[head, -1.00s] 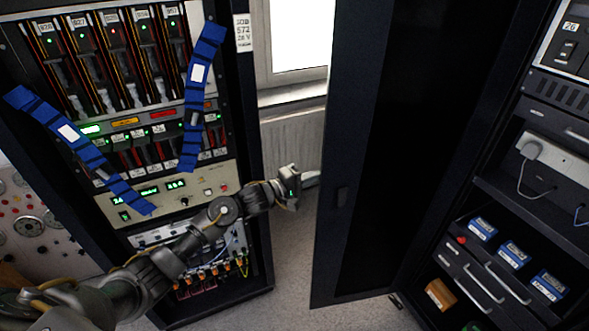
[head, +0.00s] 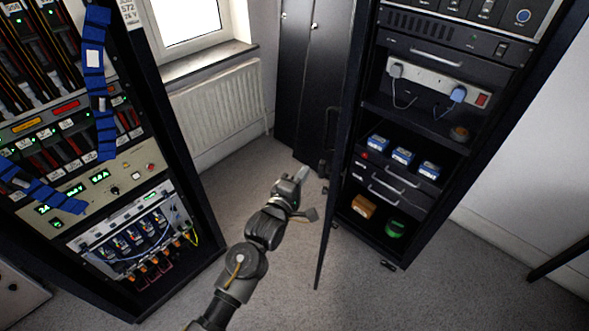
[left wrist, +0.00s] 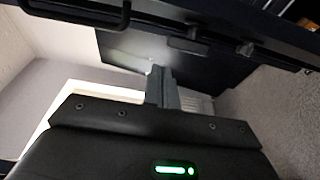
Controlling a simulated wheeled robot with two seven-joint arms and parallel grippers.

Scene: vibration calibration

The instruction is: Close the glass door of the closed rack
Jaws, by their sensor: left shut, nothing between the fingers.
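The rack (head: 372,225) stands at the right with its front open. Its dark glass door (head: 326,225) stands open, hinged at the rack's left side and seen nearly edge-on, with its handle (head: 329,128) at mid height. My left gripper (head: 303,173) is shut and empty, low on the left of the door; I cannot tell whether it touches it. In the left wrist view my shut fingers (left wrist: 160,86) point at a dark panel, and a dark edge with a bar handle (left wrist: 85,18) crosses the top. My right gripper is not in view.
An open rack (head: 180,215) with blue straps stands at the left. A radiator (head: 222,108) and window are behind, with a dark cabinet (head: 308,70) at the back. Boxes and a power strip (head: 440,82) sit inside the right rack.

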